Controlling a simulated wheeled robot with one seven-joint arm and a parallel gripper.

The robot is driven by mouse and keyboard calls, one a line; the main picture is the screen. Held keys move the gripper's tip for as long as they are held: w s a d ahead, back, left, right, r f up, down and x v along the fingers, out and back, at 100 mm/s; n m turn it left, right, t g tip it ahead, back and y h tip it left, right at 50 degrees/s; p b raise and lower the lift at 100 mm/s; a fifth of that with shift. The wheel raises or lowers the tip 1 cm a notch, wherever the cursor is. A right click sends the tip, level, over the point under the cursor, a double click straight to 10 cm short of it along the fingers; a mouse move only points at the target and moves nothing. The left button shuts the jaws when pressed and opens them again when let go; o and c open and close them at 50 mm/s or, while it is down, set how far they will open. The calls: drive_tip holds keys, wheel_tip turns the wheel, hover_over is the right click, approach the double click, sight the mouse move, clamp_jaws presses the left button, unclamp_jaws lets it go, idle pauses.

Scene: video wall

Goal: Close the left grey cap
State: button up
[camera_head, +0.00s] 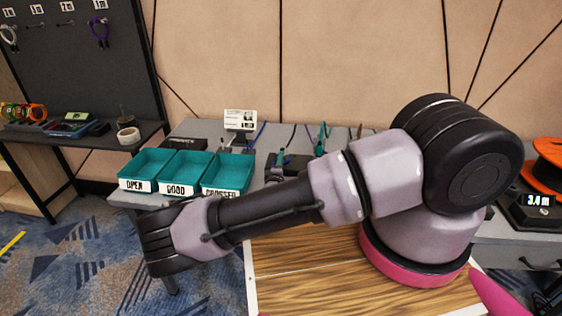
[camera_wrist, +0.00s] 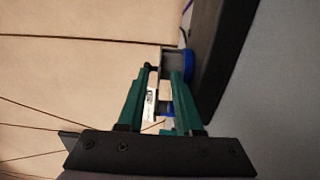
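My gripper (camera_wrist: 163,72) shows in the wrist view with two green fingers standing apart, and I see nothing clearly clamped between them. A grey piece with a blue rounded end (camera_wrist: 176,64) lies at or just beyond the fingertips. I cannot tell whether it is the left grey cap, or whether a finger touches it. A smaller blue part (camera_wrist: 166,108) shows between the fingers. In the head view my arm crosses the middle of the picture and hides much of the bench, and I cannot make out a grey cap there.
Three teal bins (camera_head: 182,170) with labels stand on the bench at the left. A white sign (camera_head: 240,120) stands behind them. A dark slab (camera_wrist: 222,60) lies beside the fingers in the wrist view. A device reading 3.4 m (camera_head: 537,200) and an orange spool (camera_head: 548,165) are at the right.

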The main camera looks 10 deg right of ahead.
drive_tip(key=v, duration=1)
drive_tip(key=shift+s+a, duration=0.1)
drive_tip(key=shift+s, duration=0.3)
drive_tip(key=shift+f, duration=0.1)
